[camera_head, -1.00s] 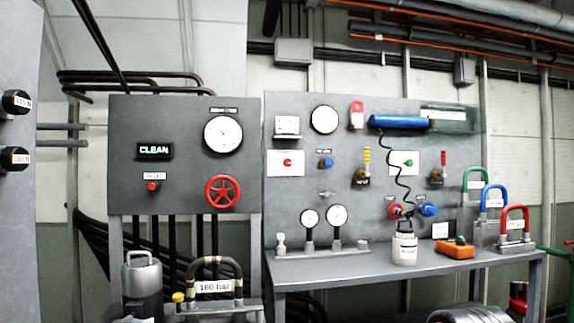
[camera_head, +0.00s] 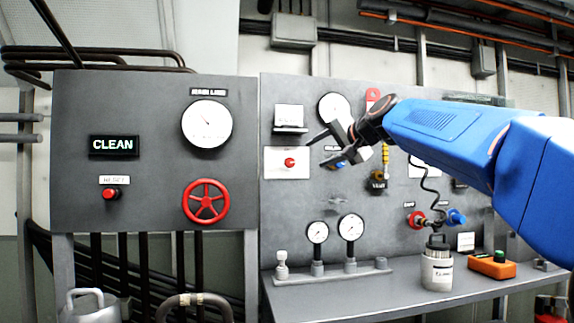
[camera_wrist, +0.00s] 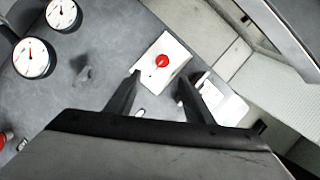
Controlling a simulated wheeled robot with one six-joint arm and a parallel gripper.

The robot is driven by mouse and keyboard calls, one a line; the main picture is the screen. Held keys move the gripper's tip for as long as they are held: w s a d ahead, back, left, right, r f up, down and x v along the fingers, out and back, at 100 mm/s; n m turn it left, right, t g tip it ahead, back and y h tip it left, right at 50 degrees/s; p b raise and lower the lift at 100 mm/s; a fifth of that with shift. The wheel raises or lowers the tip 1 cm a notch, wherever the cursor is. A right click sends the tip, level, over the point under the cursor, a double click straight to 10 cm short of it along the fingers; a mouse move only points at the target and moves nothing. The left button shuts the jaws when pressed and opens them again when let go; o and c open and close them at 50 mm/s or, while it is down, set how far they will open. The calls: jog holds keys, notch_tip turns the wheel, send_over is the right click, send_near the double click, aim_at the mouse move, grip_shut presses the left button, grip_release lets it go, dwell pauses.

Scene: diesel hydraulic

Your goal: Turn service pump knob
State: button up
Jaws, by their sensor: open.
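A red knob (camera_head: 290,162) sits on a white plate (camera_head: 272,170) on the upper left of the right-hand grey panel. The plate's lettering is too small to read, so I cannot confirm the knob's name. My gripper (camera_head: 317,153) is open and empty, just right of the plate in the head view, its fingers pointing left. In the wrist view the red knob (camera_wrist: 162,61) appears just beyond and between the fingertips (camera_wrist: 160,77), with no visible contact. My gripper partly hides a blue knob (camera_head: 336,160) behind it.
A white box (camera_head: 289,117) on a small ledge juts out above the plate. Gauges (camera_head: 350,227) stand on the bench (camera_head: 330,300) below.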

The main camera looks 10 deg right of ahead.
aim_at(291, 162)
jog(key=x, duration=1.2)
jog(key=r+x, duration=0.1)
jog(key=x, duration=0.4)
jog(key=shift+w+f, duration=0.1)
jog(key=shift+w, duration=0.4)
jog(key=c, duration=1)
